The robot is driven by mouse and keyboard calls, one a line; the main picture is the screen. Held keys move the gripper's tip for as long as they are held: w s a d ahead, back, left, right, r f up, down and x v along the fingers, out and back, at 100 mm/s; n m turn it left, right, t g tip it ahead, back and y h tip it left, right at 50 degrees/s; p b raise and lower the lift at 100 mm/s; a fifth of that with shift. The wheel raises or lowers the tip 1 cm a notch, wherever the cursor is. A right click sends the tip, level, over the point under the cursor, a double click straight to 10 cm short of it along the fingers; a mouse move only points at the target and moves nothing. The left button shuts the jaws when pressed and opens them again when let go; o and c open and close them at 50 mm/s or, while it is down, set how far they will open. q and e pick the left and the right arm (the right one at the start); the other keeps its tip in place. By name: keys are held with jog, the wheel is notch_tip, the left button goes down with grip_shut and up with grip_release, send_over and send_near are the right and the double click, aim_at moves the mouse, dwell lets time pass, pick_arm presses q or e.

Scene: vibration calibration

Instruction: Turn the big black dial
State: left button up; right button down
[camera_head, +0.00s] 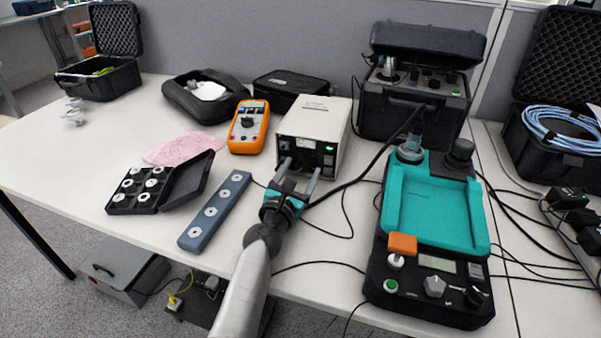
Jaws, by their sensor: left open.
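A white box-shaped instrument (320,116) stands mid-table with a black front panel facing me. The panel has dark knobs and a small green light; the big black dial seems to be on its lower part, largely hidden by my gripper. My left gripper (298,172) reaches up to this panel from the front. Its two fingers are spread apart with nothing visible between them. I cannot tell whether the fingertips touch the dial. My right gripper is not in view.
A teal and black device (435,205) with several knobs stands at the right. An orange multimeter (248,127), a blue-grey bar (215,211) and an open black case of round weights (140,189) lie at the left. Dark cables run across the table.

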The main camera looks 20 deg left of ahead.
pick_arm(q)
jog(key=shift+w, duration=0.15)
grip_shut()
dwell(0.6)
